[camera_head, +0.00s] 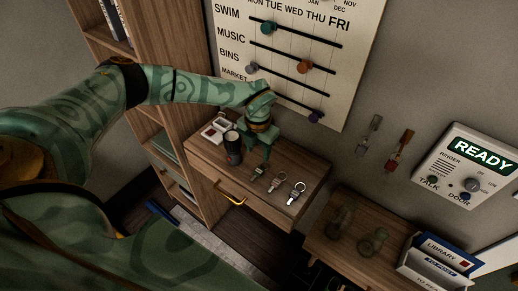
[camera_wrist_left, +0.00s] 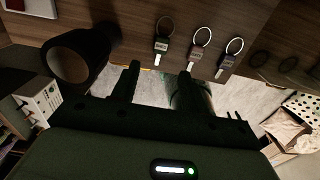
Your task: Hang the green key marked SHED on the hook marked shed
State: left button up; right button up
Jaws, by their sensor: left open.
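Three keys on rings lie in a row on the wooden shelf top. The leftmost key (camera_head: 257,173) has a dark, greenish tag; it also shows in the left wrist view (camera_wrist_left: 161,45). The middle key (camera_head: 277,183) looks brownish and the right key (camera_head: 297,192) greyish. Their lettering is too small to read. My left gripper (camera_head: 258,157) is open and empty, close to the leftmost key. In the left wrist view its fingers (camera_wrist_left: 159,74) point toward that key, apart from it. I cannot make out a hook marked shed. My right gripper is not in view.
A dark cup (camera_head: 232,148) stands just left of my left gripper, near a small white box (camera_head: 214,130). A calendar board (camera_head: 290,60) hangs behind. Two items (camera_head: 370,133) hang on the wall to the right. A panel reading READY (camera_head: 466,165) is farther right.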

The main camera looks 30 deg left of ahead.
aim_at(258, 172)
pick_arm(q)
notch_tip(258, 172, down, 8)
jog(key=b, duration=0.7)
jog(key=shift+f, duration=0.1)
jog(key=shift+f+b, duration=0.35)
jog(key=shift+f, duration=0.55)
grip_shut()
notch_tip(258, 172, up, 8)
jog(key=p, duration=0.7)
jog(key=shift+r, duration=0.15)
